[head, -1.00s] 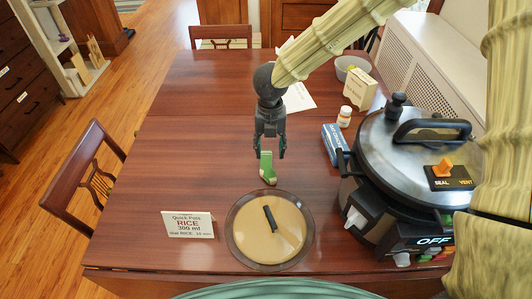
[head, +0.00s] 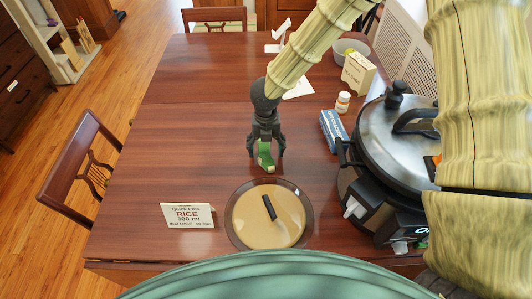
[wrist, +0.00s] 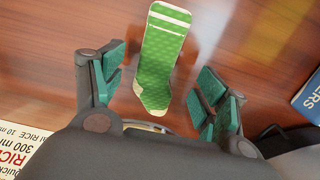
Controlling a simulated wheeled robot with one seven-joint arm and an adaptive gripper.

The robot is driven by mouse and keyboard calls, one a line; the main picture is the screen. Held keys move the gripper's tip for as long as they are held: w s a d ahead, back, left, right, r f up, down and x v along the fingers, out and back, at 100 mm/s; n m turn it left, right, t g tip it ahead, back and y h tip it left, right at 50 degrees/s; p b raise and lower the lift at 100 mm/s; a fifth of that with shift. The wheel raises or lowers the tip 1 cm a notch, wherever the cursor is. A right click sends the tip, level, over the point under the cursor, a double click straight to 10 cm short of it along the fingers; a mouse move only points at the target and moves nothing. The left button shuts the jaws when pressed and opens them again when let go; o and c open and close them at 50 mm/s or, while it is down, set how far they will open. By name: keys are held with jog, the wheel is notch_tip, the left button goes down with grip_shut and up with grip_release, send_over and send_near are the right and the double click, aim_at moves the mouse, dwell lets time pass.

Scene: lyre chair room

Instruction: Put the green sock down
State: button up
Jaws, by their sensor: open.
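The green sock (head: 265,156) with pale bands and a pale toe shows just behind the glass-rimmed round dish in the head view. My gripper (head: 265,157) is open around it, pointing down. In the wrist view the sock (wrist: 160,58) lies between my spread teal-padded fingers (wrist: 162,88), with a gap on each side, touching neither pad. The far end of the sock points up in that view and its toe is near my palm. I cannot tell for sure whether the sock rests fully on the tabletop.

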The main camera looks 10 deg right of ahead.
jog(key=shift+s+f, duration=0.1)
jog(key=shift+f, duration=0.65)
jog(key=c, duration=1.1)
jog(key=shift+o, duration=0.2)
jog(key=shift+r, duration=0.1)
